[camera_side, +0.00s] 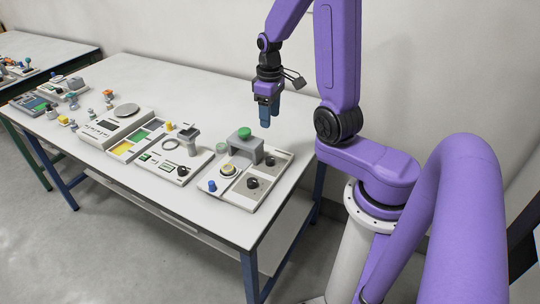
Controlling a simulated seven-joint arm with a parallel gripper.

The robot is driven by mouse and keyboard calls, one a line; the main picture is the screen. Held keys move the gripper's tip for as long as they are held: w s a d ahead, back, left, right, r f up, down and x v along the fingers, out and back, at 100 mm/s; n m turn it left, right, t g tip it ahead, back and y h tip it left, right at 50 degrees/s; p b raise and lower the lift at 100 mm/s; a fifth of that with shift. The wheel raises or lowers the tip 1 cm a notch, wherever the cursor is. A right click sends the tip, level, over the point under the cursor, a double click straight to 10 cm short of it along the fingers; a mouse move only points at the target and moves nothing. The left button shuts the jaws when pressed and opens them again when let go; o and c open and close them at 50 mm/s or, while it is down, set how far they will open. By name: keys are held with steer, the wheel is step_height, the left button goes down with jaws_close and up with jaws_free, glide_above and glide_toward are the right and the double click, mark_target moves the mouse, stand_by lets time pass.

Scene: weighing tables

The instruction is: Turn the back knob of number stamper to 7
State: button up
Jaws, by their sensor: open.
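The number stamper appears to be the light grey panel device (238,199) at the right end of the near table. It carries a grey block with a green button (244,133), a round white and yellow part (229,170) and a blue knob (212,185). Two black knobs sit on its right side, one farther (270,160) and one nearer (252,183); their number settings are too small to read. My gripper (268,114) is open and empty, pointing down above the table behind the device, apart from both knobs.
Left of it is a panel with a black knob (183,171) and a cable loop. Farther left stand a device with green and yellow areas (122,147), a scale with a round plate (126,110) and several small items. The table's back (190,88) is clear.

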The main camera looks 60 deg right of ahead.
mark_target(270, 158)
step_height(270, 158, down, 16)
steer(key=shift+r, duration=0.2)
stand_by(0.6)
jaws_close()
steer(key=c, duration=1.1)
jaws_free()
steer(key=shift+m, duration=0.3)
steer(key=shift+o, duration=0.2)
steer(key=m, duration=0.4)
steer(key=shift+m, duration=2.4)
